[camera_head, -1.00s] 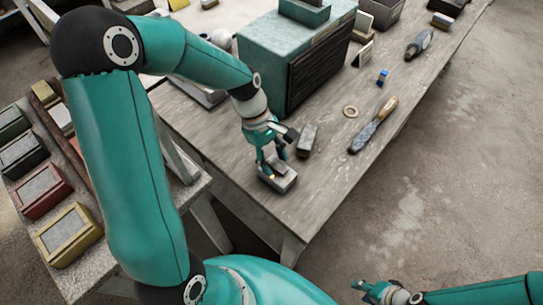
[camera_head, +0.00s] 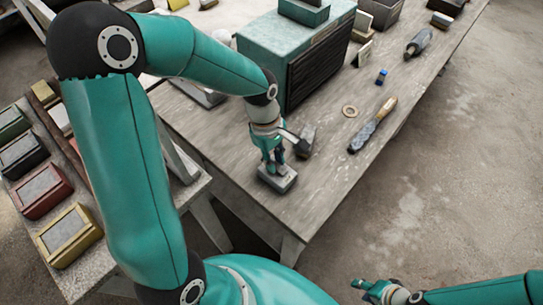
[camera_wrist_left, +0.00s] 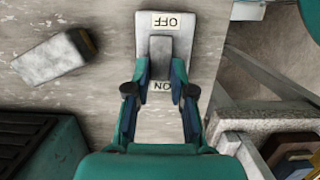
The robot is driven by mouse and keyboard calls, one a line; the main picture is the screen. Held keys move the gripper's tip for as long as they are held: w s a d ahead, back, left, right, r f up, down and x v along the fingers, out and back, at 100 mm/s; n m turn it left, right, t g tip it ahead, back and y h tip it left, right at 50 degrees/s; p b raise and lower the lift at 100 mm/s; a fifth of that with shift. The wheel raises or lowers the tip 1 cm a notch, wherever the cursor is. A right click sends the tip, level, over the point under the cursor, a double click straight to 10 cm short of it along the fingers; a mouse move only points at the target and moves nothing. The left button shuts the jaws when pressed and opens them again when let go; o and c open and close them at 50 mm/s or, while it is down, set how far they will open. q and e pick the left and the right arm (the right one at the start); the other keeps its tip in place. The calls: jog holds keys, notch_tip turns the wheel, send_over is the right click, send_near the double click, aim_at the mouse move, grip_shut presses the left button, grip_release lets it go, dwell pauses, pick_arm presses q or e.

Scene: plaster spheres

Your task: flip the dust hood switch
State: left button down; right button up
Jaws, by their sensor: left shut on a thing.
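The switch is a small grey box (camera_head: 284,184) on the near part of the workbench. In the left wrist view its pale plate (camera_wrist_left: 205,42) has an OFF label (camera_wrist_left: 173,21) at the far end and an ON label (camera_wrist_left: 161,86) at the near end, both upside down. A dark grey lever (camera_wrist_left: 160,54) stands between the labels. My left gripper (camera_head: 272,166) points down at the switch. In the left wrist view its fingers (camera_wrist_left: 160,72) are closed on the lever from both sides. My right gripper (camera_head: 366,291) is at the bottom, away from the bench; its finger gap is too small to judge.
A grey block (camera_head: 306,140) lies close beside the switch. The teal dust hood (camera_head: 262,58) with a dark slatted front stands behind. A rasp (camera_head: 372,126), a ring (camera_head: 350,111) and a blue-capped piece (camera_head: 381,76) lie to the right. Boxes stand on a left side table.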

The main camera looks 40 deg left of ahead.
pick_arm(q)
jog(key=shift+d+f+y+b, duration=0.15)
jog(key=shift+d+y+b, duration=0.15)
jog(key=shift+y+b, duration=0.5)
jog(key=shift+r+y+b, duration=0.2)
jog(key=shift+y+b, duration=0.1)
jog(key=shift+b, duration=0.25)
jog(key=shift+r, duration=0.1)
jog(key=c, duration=1)
grip_release()
jog(key=shift+r, duration=0.1)
